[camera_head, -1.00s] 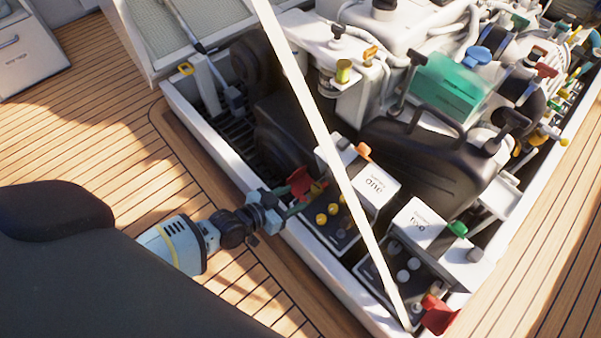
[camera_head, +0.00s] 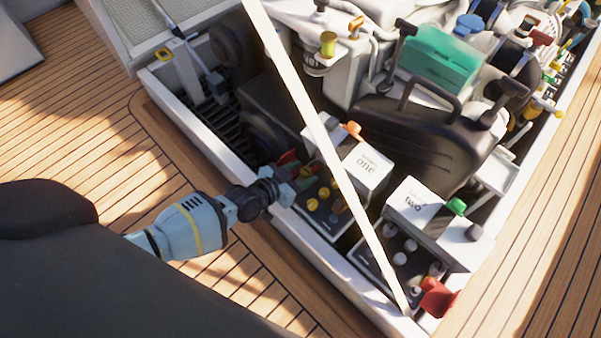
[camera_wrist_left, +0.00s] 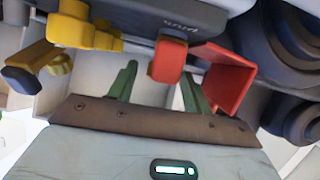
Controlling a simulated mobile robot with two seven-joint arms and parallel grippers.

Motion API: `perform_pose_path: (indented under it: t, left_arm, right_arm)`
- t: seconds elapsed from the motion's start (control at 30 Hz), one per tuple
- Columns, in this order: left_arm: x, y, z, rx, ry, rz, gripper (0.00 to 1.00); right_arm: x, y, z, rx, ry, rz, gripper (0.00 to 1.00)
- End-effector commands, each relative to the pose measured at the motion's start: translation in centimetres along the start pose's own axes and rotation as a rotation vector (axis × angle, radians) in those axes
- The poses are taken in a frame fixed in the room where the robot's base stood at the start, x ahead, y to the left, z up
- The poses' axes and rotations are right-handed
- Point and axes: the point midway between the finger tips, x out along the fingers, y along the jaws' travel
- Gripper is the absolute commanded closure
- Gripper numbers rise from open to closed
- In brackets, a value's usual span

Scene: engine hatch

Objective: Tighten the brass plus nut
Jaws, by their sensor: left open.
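My left gripper (camera_head: 303,178) reaches in from the left over the near edge of battery box one (camera_head: 362,168). In the left wrist view its two green fingers (camera_wrist_left: 158,72) are open. A red block (camera_wrist_left: 168,62) shows between and beyond the fingertips; I cannot tell that they touch it. A red flap (camera_wrist_left: 222,77) stands just right of it, also seen behind the gripper in the head view (camera_head: 288,157). Brass-yellow knobs (camera_wrist_left: 85,32) are at the upper left of the wrist view, and several yellow knobs (camera_head: 312,205) sit on box one's terminal panel. The exact plus nut is unclear.
Battery box two (camera_head: 415,207) with grey knobs and a red flap (camera_head: 439,298) stands to the right. A pale pole (camera_head: 315,130) crosses diagonally in front. The white hatch rim (camera_head: 210,140) borders the bay. A black container (camera_head: 420,140) lies behind; wooden deck is clear at left.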

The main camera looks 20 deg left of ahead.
Motion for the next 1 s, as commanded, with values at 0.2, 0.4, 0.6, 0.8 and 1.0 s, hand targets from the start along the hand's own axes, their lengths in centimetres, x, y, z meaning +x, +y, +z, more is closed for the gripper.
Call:
perform_pose_path:
  t: [0.2,0.4,0.6,0.8,1.0]
  left_arm:
    - [0.0,0.0,0.0,0.0,0.0,0.0,0.74]
    - [0.0,0.0,0.0,0.0,0.0,0.0,0.95]
    - [0.2,-0.1,-0.2,0.016,0.006,0.024,0.95]
    - [0.4,-0.1,-0.5,0.043,0.01,0.083,0.95]
    - [0.2,-0.1,-0.4,0.051,0.004,0.119,0.95]
  right_arm:
    - [-0.2,0.0,-0.1,0.001,0.001,-0.001,0.64]
    - [-0.1,0.0,-0.3,0.0,0.006,0.0,0.64]
    - [0.4,0.1,-0.5,0.0,0.011,0.0,0.64]
    - [1.4,0.2,-0.6,-0.002,0.016,0.001,0.64]
    - [1.8,0.3,-0.6,-0.002,0.017,0.002,0.64]
